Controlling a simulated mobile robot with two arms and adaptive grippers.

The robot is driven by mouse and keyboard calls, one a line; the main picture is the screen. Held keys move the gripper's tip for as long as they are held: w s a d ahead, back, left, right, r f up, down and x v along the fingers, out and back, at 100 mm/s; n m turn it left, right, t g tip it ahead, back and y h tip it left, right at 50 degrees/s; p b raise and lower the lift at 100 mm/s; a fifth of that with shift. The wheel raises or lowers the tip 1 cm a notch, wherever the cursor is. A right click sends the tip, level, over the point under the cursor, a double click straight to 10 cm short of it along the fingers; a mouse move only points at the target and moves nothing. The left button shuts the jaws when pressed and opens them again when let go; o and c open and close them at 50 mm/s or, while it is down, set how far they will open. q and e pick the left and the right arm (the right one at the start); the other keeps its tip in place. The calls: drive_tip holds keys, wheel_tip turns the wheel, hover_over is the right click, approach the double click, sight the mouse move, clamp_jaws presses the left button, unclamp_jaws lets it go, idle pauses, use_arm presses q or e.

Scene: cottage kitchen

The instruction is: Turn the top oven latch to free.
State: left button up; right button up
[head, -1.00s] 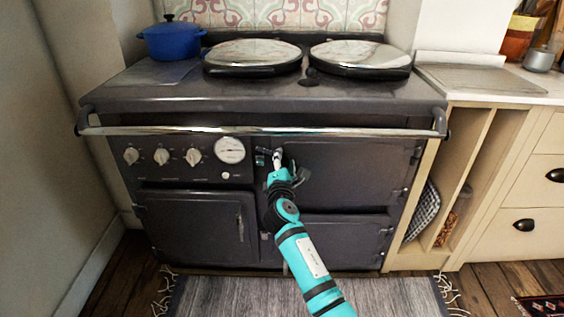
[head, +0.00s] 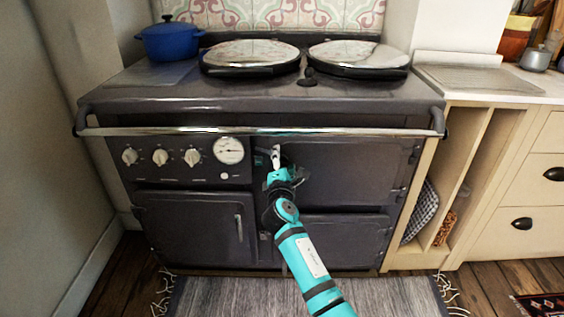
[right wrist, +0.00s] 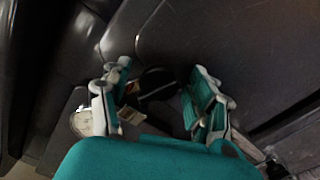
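The top oven door (head: 345,178) is the dark upper right door of the range, and it is shut. My right gripper (head: 276,160) is at this door's left edge, just right of the round gauge. In the right wrist view, its teal and grey fingers (right wrist: 160,100) stand apart, on either side of a small dark piece (right wrist: 153,84) that looks like the top oven latch. I cannot tell whether the fingers touch it. The gripper hides most of the latch area in the head view. My left gripper is not in view.
A chrome rail (head: 260,131) runs across the range front above the gripper. Knobs and a gauge (head: 229,150) are to the left. A lower left door (head: 190,230) has an upright handle. A blue pot (head: 170,41) stands on top. A striped rug (head: 240,297) lies in front.

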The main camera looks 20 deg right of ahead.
drive_tip(key=shift+s+a, duration=0.1)
drive_tip(key=v, duration=1.2)
